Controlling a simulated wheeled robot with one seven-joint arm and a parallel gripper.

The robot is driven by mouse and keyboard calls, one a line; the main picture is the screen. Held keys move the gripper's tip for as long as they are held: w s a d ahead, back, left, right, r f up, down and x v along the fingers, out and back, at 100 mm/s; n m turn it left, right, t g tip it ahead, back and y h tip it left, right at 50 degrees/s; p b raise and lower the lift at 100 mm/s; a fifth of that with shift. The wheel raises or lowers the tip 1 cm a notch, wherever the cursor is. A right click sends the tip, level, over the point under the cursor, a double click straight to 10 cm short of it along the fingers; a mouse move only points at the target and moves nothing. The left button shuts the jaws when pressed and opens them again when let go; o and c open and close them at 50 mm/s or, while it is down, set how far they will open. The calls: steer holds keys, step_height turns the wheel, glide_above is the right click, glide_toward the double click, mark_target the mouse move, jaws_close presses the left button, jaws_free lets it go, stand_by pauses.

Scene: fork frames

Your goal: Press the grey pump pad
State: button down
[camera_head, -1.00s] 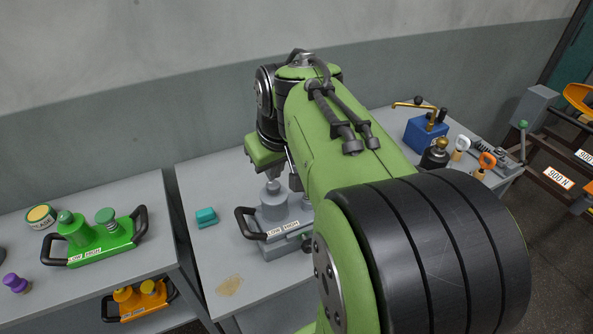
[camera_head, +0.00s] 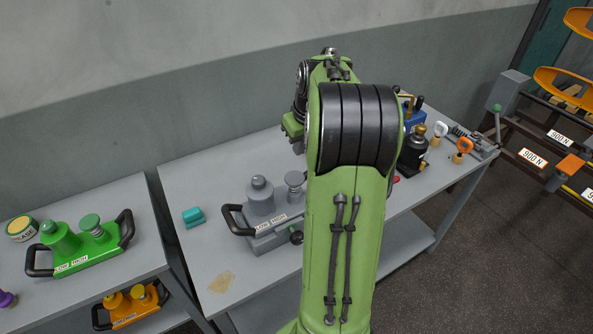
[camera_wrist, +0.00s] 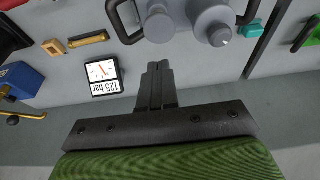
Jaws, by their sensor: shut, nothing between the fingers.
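The grey pump (camera_head: 268,238) stands on the grey table, with a black handle at its left and LOW and HIGH labels on its front. It has a wide stepped cylinder (camera_head: 259,197) on the left and a flat round pad (camera_head: 294,179) on a thinner stem at the right. In the wrist view the pad (camera_wrist: 158,25) is at the top, beyond the fingertips, with the cylinder (camera_wrist: 211,18) right of it. My gripper (camera_wrist: 158,66) is shut and empty, apart from the pump. In the head view my arm hides the fingers and the pump's right end.
A gauge reading 125 bar (camera_wrist: 103,76) lies beside the pump in the wrist view. A teal block (camera_head: 193,217) is left of the pump. A green pump (camera_head: 80,250) stands on the left table, an orange one below. A black bottle jack (camera_head: 413,150) and small tools are at the right.

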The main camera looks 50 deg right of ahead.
mark_target(297, 180)
steer(key=x, duration=0.8)
steer(key=shift+s+a+f+b, duration=0.1)
steer(key=shift+s+f+b, duration=0.15)
steer(key=shift+f+b, duration=0.2)
steer(key=shift+f, duration=0.6)
step_height(297, 180, down, 4)
steer(key=b, duration=0.3)
steer(key=shift+s, duration=0.1)
steer(key=shift+s+a+r, duration=0.1)
steer(key=shift+a+r, duration=0.05)
